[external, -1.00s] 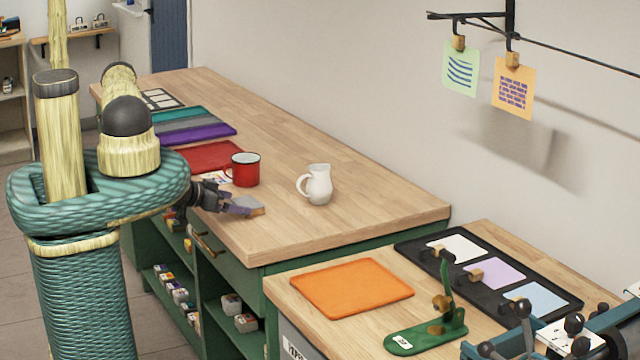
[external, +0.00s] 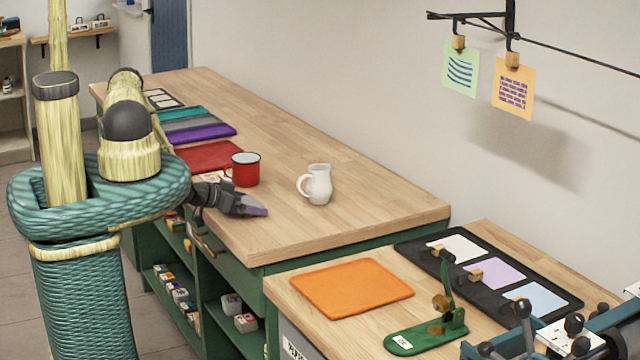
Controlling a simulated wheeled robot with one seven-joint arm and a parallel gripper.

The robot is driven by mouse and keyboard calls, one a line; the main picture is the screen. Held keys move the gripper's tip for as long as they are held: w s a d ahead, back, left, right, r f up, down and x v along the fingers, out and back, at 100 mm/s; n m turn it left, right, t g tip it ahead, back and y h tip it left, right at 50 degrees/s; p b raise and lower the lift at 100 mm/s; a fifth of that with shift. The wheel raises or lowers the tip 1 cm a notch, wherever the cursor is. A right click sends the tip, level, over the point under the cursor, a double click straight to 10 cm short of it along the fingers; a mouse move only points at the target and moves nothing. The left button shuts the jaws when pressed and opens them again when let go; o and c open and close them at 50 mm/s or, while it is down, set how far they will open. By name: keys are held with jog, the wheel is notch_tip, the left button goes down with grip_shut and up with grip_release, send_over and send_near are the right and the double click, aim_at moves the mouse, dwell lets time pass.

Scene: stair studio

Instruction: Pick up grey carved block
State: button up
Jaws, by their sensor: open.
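My gripper (external: 254,208) is low over the near-left edge of the wooden workbench (external: 350,215), in front of the red mug. Its dark wrist and greyish-purple fingers point right, and the jaws are open. I cannot make out the grey carved block apart from the fingers. It may be hidden behind or between them, and no contact can be judged.
A red mug (external: 245,170) stands just behind my gripper, and a white pitcher (external: 317,185) stands to its right. Red cloth (external: 208,156) lies further back. The bench's right part is clear. A lower table (external: 285,287) holds an orange mat (external: 351,288).

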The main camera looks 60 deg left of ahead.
aim_at(247, 202)
jog(key=c, duration=0.9)
jog(key=shift+r, duration=0.1)
notch_tip(247, 202, up, 10)
jog(key=shift+f+b, duration=0.1)
jog(key=shift+b, duration=0.95)
